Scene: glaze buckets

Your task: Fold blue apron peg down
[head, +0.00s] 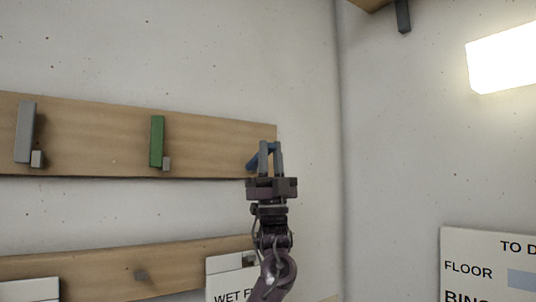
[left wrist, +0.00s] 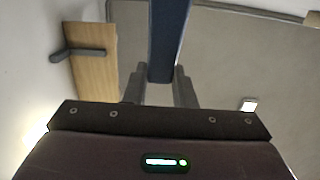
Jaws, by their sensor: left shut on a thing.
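The blue apron peg (head: 254,160) is at the right end of the upper wooden board (head: 205,148). It is tilted out from the board, unlike the upright green peg (head: 157,141). My left gripper (head: 270,148) is in front of it, with its fingers shut on the peg. The fingers hide part of the peg and its mount. In the left wrist view the blue peg (left wrist: 168,40) runs between the fingers of my left gripper (left wrist: 159,88). My right gripper is in neither view.
A grey peg (head: 25,132) stands upright at the board's left. A lower wooden board (head: 185,262) carries a small grey block and white signs. A dark peg (head: 403,16) hangs at the top right. The wall between the boards is bare.

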